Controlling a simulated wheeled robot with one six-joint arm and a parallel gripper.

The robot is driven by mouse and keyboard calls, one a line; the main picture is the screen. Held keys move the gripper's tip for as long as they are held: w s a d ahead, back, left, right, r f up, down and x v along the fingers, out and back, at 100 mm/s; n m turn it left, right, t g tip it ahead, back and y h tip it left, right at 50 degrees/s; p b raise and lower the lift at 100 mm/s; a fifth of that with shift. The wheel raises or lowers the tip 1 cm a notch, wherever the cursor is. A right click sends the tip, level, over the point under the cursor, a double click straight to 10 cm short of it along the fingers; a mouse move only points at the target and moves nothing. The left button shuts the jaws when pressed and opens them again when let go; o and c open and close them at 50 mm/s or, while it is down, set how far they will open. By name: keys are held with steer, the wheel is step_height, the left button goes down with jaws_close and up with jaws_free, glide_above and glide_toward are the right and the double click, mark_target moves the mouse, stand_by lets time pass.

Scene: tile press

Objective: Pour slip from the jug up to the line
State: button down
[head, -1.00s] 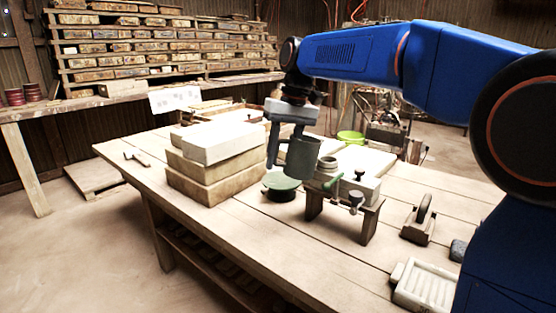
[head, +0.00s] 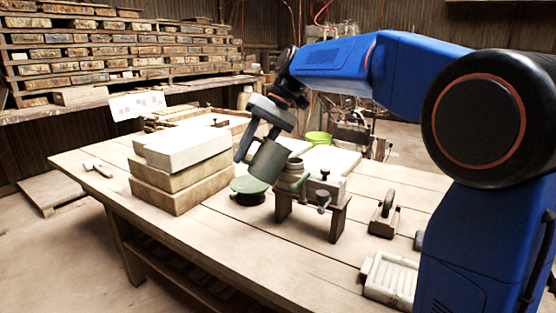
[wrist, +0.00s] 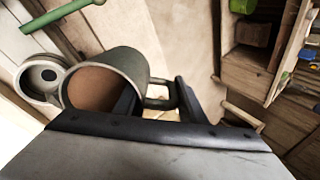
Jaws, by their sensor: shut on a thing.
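My gripper (head: 246,148) is shut on the handle of a grey-green jug (head: 268,162). The jug is tilted, its mouth toward the right, beside and slightly above a pale round collar (head: 293,168) on the stand. In the wrist view my gripper (wrist: 160,100) has its fingers about the jug's handle, and brown slip shows inside the jug (wrist: 138,62). The collar (wrist: 27,94) lies just left of the jug's rim there, with a dark hole in its middle. No stream of slip shows. I cannot make out the line.
Stacked pale blocks (head: 184,148) stand further left. A wooden-handled tool (head: 385,215) is at right. The front tabletop is clear.

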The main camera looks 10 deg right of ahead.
steer(key=shift+d+r, duration=0.25)
steer(key=shift+r, duration=0.05)
steer(key=shift+r+y, duration=0.6)
steer(key=shift+y, duration=0.1)
stand_by(1.5)
steer(key=shift+w+d+r+g+y, duration=0.15)
steer(key=shift+d+r+g+y, duration=0.15)
steer(key=shift+r+y, duration=0.4)
steer(key=shift+w+d+r+g+y, duration=0.1)
steer(key=shift+d+r+g+y, duration=0.2)
steer(key=shift+r+y, duration=0.4)
stand_by(4.1)
